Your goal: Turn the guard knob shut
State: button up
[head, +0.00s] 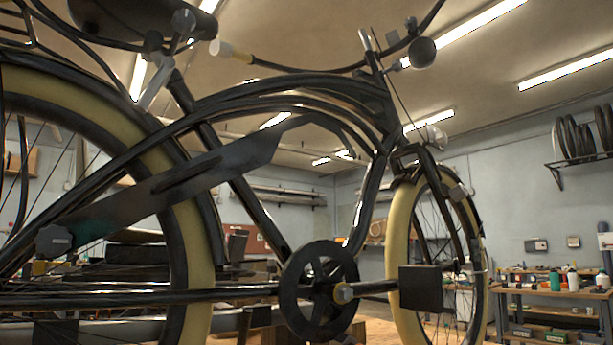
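Another dark knob (184,20) stands near the saddle post. My gripper is not in view.
The rear wheel (195,245) is at left, the front wheel (400,230) at right. The round chainring (318,285) and a blocky pedal (425,287) stick out low in the middle. The saddle (130,15) and handlebar (310,68) are above. A workbench (550,290) stands behind at right.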

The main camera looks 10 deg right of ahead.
aim_at(52, 240)
jog(key=u, duration=1.5)
